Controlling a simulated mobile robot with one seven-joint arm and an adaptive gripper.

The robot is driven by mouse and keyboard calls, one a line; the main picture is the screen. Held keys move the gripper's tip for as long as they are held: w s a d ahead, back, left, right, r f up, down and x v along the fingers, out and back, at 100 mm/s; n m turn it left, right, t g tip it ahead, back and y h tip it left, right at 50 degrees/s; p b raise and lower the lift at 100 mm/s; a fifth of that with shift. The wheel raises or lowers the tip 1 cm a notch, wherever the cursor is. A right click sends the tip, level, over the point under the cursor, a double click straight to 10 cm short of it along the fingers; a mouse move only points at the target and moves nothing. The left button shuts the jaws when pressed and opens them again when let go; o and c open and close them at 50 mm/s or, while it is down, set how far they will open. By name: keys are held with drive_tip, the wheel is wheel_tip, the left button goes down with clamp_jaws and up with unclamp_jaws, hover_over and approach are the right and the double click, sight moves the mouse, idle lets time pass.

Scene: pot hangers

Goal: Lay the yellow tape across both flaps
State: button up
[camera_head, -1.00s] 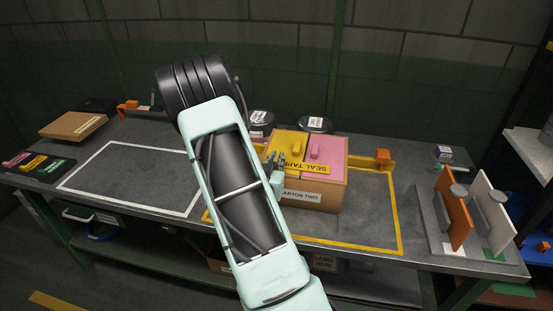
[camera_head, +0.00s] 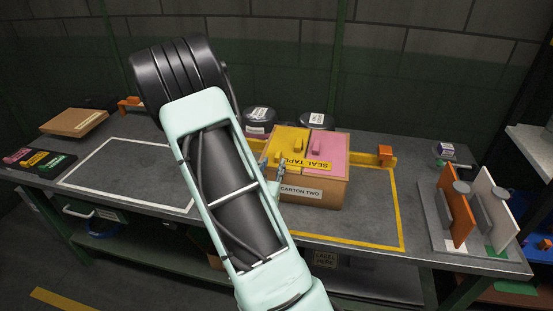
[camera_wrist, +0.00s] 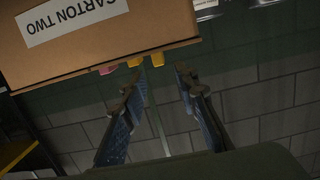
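The carton (camera_head: 318,192), labelled CARTON TWO, stands upright on the bench. Its yellow flap (camera_head: 288,138) and pink flap (camera_head: 330,146) lie closed side by side, each with a small raised tab. The yellow tape (camera_head: 306,162), printed SEAL TAPE, lies across the front part of both flaps. My gripper (camera_head: 272,172) is at the carton's front left, partly hidden behind my arm. In the wrist view my gripper (camera_wrist: 160,88) is open with nothing between its fingers. The carton (camera_wrist: 120,38) appears upside down there, apart from the fingers; the tape is not visible there.
A yellow frame outline (camera_head: 398,210) surrounds the carton's place; an orange block (camera_head: 385,153) stands behind right. Dark round containers (camera_head: 317,121) stand behind the carton. Orange and white panels (camera_head: 459,218) stand at right. The white-outlined area (camera_head: 130,172) at left is clear.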

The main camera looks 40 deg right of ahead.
drive_tip(key=shift+p+v, duration=1.4)
drive_tip(key=shift+v, duration=0.95)
